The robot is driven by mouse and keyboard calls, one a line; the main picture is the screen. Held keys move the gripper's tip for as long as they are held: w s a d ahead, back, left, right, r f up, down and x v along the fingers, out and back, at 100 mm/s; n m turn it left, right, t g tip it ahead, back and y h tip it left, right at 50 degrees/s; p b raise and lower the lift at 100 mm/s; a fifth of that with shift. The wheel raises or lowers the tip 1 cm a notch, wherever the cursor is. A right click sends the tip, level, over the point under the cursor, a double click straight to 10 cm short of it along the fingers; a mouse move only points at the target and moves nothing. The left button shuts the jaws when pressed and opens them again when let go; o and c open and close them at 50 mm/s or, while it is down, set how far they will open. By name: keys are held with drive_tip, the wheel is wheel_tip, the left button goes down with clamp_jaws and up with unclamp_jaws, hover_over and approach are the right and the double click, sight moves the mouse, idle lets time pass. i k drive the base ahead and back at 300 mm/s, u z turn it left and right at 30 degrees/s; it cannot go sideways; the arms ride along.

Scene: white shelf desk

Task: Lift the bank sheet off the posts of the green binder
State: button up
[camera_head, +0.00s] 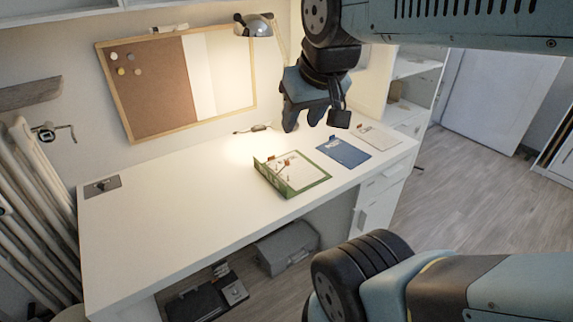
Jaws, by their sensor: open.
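The green binder (321,184) lies open on the white desk, right of its middle. A pale sheet (304,176) lies inside it, with small reddish posts (288,177) standing near its left side. The sheet appears to lie at the posts, but I cannot read its label. My gripper (315,115) hangs above and behind the binder, apart from it. Its fingers are spread and nothing shows between them.
A blue folder (344,152) and a pale folder (377,136) lie to the right of the binder. A desk lamp (254,27) and a cork board (150,85) are behind.

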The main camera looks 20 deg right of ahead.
sight(302, 174)
drive_tip(key=u, duration=0.1)
drive_tip(key=i, duration=0.9)
drive_tip(key=z, duration=0.1)
